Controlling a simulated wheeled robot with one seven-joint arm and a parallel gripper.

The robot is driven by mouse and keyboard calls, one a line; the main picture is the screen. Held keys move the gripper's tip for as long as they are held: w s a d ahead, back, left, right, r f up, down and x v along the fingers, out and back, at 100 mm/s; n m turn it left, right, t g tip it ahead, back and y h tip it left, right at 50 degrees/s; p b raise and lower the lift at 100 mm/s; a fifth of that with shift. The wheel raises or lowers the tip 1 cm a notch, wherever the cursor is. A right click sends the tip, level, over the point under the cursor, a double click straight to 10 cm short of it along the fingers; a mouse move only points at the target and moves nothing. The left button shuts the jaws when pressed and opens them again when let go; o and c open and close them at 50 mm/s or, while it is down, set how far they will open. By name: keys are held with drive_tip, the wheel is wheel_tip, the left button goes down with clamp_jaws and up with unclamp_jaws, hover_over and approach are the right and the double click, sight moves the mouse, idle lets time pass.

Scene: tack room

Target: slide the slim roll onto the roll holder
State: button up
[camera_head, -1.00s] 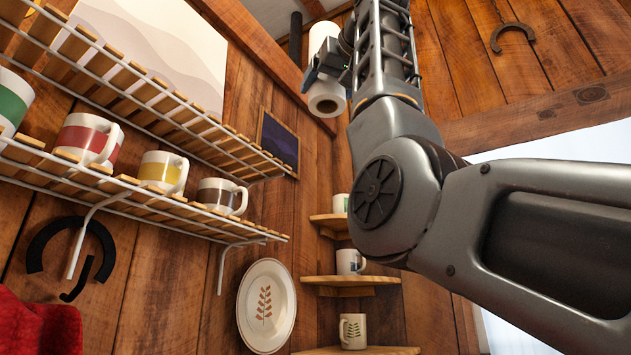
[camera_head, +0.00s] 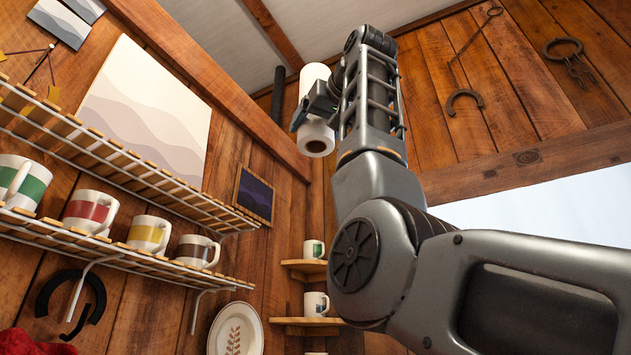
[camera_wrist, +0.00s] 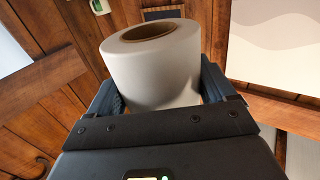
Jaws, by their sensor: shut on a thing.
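A white roll with a brown cardboard core (camera_head: 316,140) is high up in the head view, with its lower end facing the camera. In the wrist view the roll (camera_wrist: 155,75) sits between the two fingers of my gripper (camera_wrist: 163,92), its open core end toward the top. My gripper (camera_head: 317,106) is shut around the roll's side and holds it in the air. Part of the roll is hidden by the gripper and wrist in the head view. I cannot make out a roll holder for certain; a dark upright rod (camera_head: 278,95) shows left of the roll.
A wire shelf (camera_head: 120,245) with several striped mugs (camera_head: 149,233) runs along the left wall. Corner shelves (camera_head: 305,270) with mugs and a plate (camera_head: 236,330) are below. A wooden beam (camera_head: 205,82) crosses near the ceiling.

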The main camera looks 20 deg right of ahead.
drive_tip(key=shift+w+f, duration=0.15)
drive_tip(key=shift+f, duration=0.4)
drive_tip(key=shift+s+f, duration=0.2)
drive_tip(key=shift+s, duration=0.15)
drive_tip(key=s+d+f, duration=0.2)
drive_tip(key=s+f, duration=0.3)
drive_tip(key=f, duration=3)
drive_tip(key=s+d+f, duration=0.2)
drive_tip(key=s+f, duration=0.3)
drive_tip(key=f, duration=3.1)
drive_tip(key=s+d+f, duration=0.2)
drive_tip(key=s+f, duration=0.3)
drive_tip(key=f, duration=3.1)
drive_tip(key=shift+d+f, duration=0.2)
drive_tip(key=shift+f, duration=0.05)
drive_tip(key=shift+w, duration=0.1)
